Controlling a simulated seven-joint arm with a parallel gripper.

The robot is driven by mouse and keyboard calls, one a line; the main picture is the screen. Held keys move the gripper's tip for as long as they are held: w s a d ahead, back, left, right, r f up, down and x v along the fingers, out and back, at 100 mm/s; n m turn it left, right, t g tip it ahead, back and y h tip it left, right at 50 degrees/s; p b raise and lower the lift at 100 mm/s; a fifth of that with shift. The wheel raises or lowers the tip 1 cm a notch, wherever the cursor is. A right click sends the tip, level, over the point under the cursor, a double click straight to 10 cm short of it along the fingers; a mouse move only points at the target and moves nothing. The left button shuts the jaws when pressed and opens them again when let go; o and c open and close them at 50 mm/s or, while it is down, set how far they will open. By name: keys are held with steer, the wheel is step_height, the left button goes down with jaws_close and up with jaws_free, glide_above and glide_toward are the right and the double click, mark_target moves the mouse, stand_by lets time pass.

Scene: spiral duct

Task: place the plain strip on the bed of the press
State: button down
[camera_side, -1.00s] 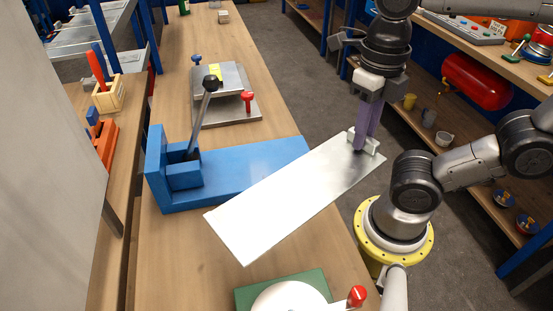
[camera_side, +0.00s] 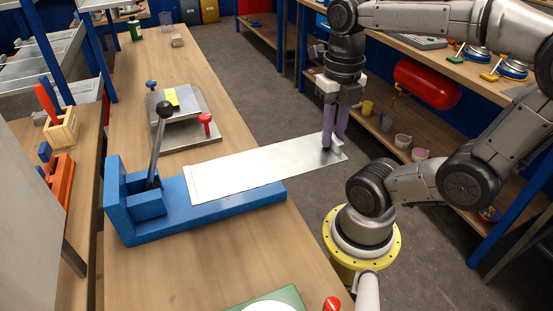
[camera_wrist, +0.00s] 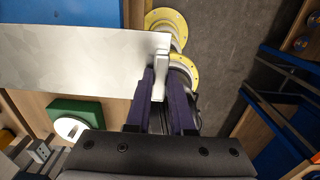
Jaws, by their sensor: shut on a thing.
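The plain strip (camera_side: 255,170) is a long bare metal sheet. My gripper (camera_side: 331,146) is shut on a small pale block at its right end; the wrist view shows purple fingers (camera_wrist: 165,95) there and the strip (camera_wrist: 75,60) reaching left. The blue press (camera_side: 125,205) stands on the bench with a black-knobbed lever (camera_side: 157,138) upright at its left end. The strip lies over the blue bed (camera_side: 235,201), slightly skewed to it, its left end just right of the lever block. I cannot tell whether strip and bed touch. The strip hides part of the bed.
A grey metal fixture (camera_side: 182,120) with a red knob stands behind the press. A green base with a white disc (camera_side: 268,307) is at the front; it also shows in the wrist view (camera_wrist: 75,115). Bench between the press and green base is clear.

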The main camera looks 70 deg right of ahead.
steer(key=w+d+f, duration=0.4)
steer(key=w+f, duration=0.5)
steer(key=f, duration=0.2)
steer(key=shift+w+d+f, duration=0.2)
steer(key=shift+d, duration=0.1)
steer(key=shift+f, duration=0.2)
steer(key=c, duration=0.8)
jaws_free()
steer(key=shift+r, duration=0.15)
